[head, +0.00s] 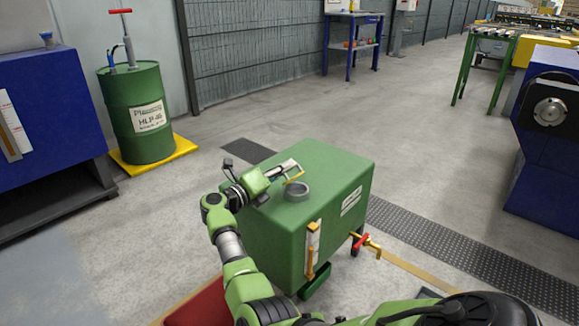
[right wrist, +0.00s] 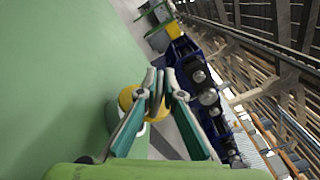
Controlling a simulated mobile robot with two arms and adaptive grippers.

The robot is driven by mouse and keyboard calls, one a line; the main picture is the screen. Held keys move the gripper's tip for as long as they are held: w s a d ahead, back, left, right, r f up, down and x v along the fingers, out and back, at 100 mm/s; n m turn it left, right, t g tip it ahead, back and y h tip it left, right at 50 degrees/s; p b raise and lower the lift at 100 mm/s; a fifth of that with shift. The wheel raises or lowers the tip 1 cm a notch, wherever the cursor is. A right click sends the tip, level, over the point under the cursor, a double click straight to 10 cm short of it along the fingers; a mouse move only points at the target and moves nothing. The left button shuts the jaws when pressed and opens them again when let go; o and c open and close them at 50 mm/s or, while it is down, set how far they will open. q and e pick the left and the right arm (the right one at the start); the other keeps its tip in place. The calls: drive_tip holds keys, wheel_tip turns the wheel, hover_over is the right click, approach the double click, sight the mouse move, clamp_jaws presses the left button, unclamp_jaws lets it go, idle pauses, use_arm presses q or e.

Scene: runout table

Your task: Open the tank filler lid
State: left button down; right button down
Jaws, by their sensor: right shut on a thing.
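The green tank (head: 330,165) stands in the middle of the head view. Its grey round filler neck (head: 296,191) is on top, near the front left. The yellow filler lid (head: 296,178) shows as a thin edge just behind the neck, apparently tilted up. In the right wrist view the lid (right wrist: 128,98) is a yellow disc partly hidden by my fingers. My right gripper (head: 290,170) reaches over the tank top from the left. Its fingertips (right wrist: 158,92) are together on the lid's edge. The lid's hinge is hidden. My left gripper is out of view.
A red-handled valve (head: 362,242) and a sight gauge (head: 312,248) stick out from the tank's front. A green drum (head: 135,115) stands on a yellow base at the left. A blue machine (head: 545,150) is at the right. The floor behind the tank is clear.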

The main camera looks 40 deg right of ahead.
drive_tip(key=shift+w+a+n, duration=0.1)
drive_tip(key=shift+w+n, duration=0.45)
drive_tip(key=shift+n, duration=0.35)
drive_tip(key=n, duration=0.1)
drive_tip(key=w+n, duration=0.1)
drive_tip(key=shift+w+f+n, duration=0.2)
drive_tip(key=shift+w+n, duration=0.1)
drive_tip(key=shift+n, duration=0.1)
drive_tip(key=shift+w+a+f+n+b, duration=0.15)
drive_tip(key=shift+w+n+b, duration=0.15)
drive_tip(key=shift+n, duration=0.35)
drive_tip(key=shift+w+d+f+n+b, duration=0.15)
drive_tip(key=shift+w+n+b, duration=0.2)
drive_tip(key=shift+n, duration=0.25)
drive_tip(key=shift+w+a+f+n+b, duration=0.15)
drive_tip(key=shift+w+n+b, duration=0.15)
drive_tip(key=shift+n, duration=0.35)
drive_tip(key=c, duration=2.2)
unclamp_jaws()
drive_tip(key=a, duration=0.8)
drive_tip(key=s+a, duration=0.1)
drive_tip(key=a, duration=0.3)
